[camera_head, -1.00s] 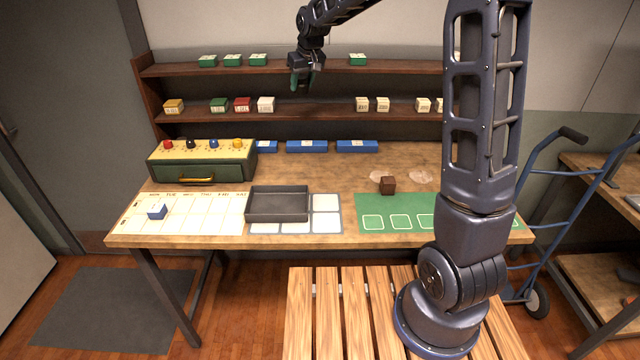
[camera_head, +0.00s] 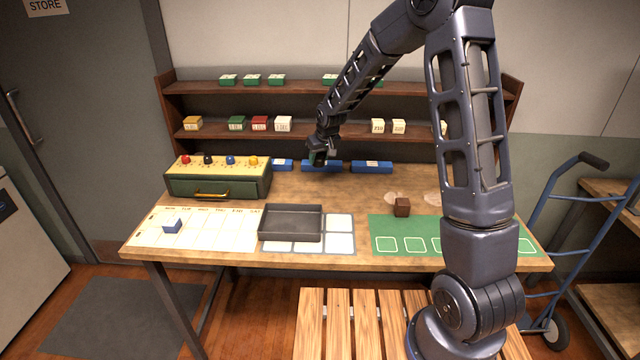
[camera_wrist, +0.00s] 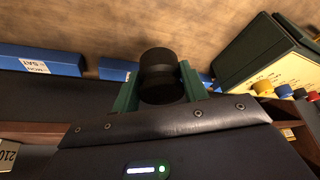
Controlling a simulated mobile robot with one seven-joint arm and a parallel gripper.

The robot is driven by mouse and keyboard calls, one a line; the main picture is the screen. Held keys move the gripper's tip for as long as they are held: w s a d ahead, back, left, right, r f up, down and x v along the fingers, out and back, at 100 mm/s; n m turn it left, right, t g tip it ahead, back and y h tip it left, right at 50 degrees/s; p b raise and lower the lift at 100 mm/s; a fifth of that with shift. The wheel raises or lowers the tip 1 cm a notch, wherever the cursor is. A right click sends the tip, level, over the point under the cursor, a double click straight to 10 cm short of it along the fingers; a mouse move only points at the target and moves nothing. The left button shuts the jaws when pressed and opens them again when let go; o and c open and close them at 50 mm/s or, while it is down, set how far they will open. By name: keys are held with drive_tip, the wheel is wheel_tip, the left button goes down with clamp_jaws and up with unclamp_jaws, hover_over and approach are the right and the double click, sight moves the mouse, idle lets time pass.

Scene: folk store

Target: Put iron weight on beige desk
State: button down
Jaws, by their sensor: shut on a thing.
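My gripper (camera_head: 319,160) hangs above the back part of the beige desk (camera_head: 345,190), in front of the blue boxes. In the wrist view its green fingers (camera_wrist: 160,84) are shut on the iron weight (camera_wrist: 157,62), a black round piece with a narrower neck. The weight is held between the fingers with wood surface behind it. In the head view the weight is too small and dark to make out clearly. The desk top also fills the upper part of the wrist view.
A green box with colored knobs (camera_head: 218,178) stands at the back left. A grey tray (camera_head: 291,236), a calendar sheet with a blue block (camera_head: 172,226), a green mat (camera_head: 400,229) and a brown cube (camera_head: 401,207) occupy the front. Shelves (camera_head: 300,131) rise behind. Middle desk area is clear.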

wheel_tip(320, 180, down, 11)
drive_tip(key=shift+r, duration=0.1)
idle(0.5)
drive_tip(key=c, duration=0.7)
unclamp_jaws()
drive_tip(key=shift+c, duration=0.2)
